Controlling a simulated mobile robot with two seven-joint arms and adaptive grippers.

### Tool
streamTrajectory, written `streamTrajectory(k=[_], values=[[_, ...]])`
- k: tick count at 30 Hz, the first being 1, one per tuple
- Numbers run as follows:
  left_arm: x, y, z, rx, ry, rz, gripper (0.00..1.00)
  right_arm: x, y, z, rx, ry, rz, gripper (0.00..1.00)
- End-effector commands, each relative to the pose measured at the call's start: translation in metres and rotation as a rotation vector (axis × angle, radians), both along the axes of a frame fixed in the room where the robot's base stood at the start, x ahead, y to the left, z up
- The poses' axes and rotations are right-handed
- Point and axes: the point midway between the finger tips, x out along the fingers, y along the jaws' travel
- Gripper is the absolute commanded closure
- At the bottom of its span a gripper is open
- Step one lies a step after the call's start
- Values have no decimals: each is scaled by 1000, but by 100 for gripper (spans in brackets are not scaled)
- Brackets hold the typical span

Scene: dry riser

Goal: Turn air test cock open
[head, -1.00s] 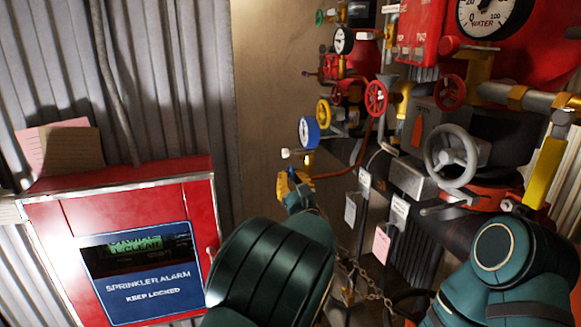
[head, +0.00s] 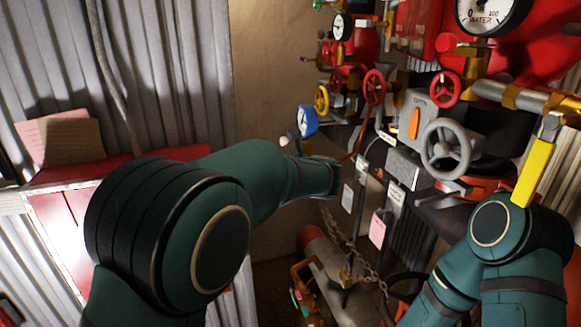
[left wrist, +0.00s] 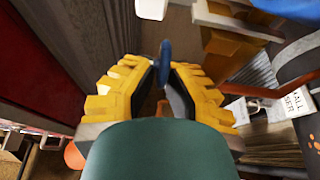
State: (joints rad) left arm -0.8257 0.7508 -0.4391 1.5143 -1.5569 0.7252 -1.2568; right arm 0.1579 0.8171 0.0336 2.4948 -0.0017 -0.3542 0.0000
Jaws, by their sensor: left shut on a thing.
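My left gripper (left wrist: 164,72), with yellow fingers, is shut on a small blue handle (left wrist: 165,52) in the left wrist view. The handle stands upright between the two fingertips and looks like the test cock's lever; its lower end is hidden by the fingers and my wrist. In the head view my left wrist reaches just below the blue-rimmed gauge (head: 307,121), and the fingers and cock are hidden there. A white piece (left wrist: 152,8) is just beyond the fingertips. My right arm shows at the right of the head view, but its gripper does not.
Red handwheels (head: 374,87), a grey handwheel (head: 450,149), a yellow lever (head: 535,175) and hanging tags (head: 378,230) crowd the right. A red pipe (left wrist: 250,92) runs close beside my fingers.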

Motion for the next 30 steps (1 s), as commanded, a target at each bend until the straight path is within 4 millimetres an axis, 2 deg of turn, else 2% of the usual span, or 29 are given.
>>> streamTrajectory(k=[21,22,23,30], values=[[0,1,0,-18,62,2,100,0,0,0,0,0,0,100],[0,1,0,-18,62,2,76,0,0,0,0,0,0,100],[0,1,0,-18,62,2,72,0,0,0,0,0,0,100],[-1,0,0,-18,63,1,72,0,0,0,0,0,0,100]])
